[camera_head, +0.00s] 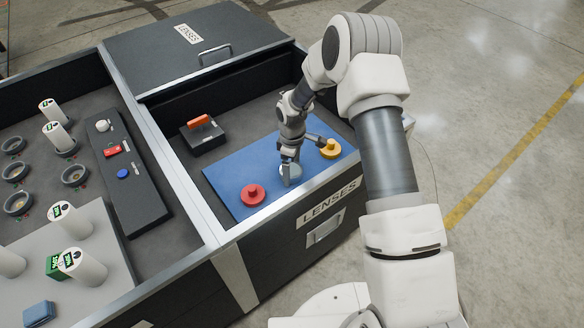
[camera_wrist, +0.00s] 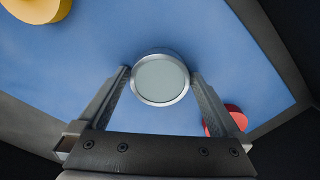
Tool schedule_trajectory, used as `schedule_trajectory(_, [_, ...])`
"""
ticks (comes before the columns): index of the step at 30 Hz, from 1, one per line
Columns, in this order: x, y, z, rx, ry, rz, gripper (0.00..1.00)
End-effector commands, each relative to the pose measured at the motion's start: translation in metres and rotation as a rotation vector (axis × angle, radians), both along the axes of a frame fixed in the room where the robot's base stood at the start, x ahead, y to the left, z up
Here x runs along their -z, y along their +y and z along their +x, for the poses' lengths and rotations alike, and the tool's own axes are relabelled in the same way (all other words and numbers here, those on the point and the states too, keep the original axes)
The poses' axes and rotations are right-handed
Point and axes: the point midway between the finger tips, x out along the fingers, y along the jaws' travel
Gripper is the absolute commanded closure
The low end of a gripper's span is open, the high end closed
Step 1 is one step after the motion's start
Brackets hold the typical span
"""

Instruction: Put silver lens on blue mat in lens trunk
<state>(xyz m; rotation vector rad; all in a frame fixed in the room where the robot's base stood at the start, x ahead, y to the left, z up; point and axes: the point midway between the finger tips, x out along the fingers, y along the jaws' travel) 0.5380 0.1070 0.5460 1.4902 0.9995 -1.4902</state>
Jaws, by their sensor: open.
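The silver lens (camera_wrist: 160,80) is a round disc with a silver rim and a pale grey-green face. In the wrist view it sits between the two fingertips of my gripper (camera_wrist: 160,78), with a finger close on each side. My gripper is open. In the head view my gripper (camera_head: 289,178) points down over the blue mat (camera_head: 228,172), partly hiding the silver lens (camera_head: 291,168). The lens appears to be at or just above the mat; I cannot tell if it touches. The mat lies inside the lens trunk (camera_head: 290,226), which is labelled LENSES.
On the mat, a red knobbed piece (camera_head: 253,194) and a yellow one (camera_head: 330,149) flank my gripper. A black block with an orange handle (camera_head: 203,133) stands behind. The trunk walls surround the mat. A left compartment (camera_head: 115,75) holds white cylinders and dark rings.

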Motion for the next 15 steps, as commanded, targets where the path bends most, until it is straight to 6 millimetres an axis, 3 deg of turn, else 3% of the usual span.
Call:
schedule_trajectory(5, [-0.023,0.000,0.001,0.001,-0.004,0.001,0.00])
schedule_trajectory(15, [-0.095,0.000,0.000,0.000,-0.002,0.000,0.00])
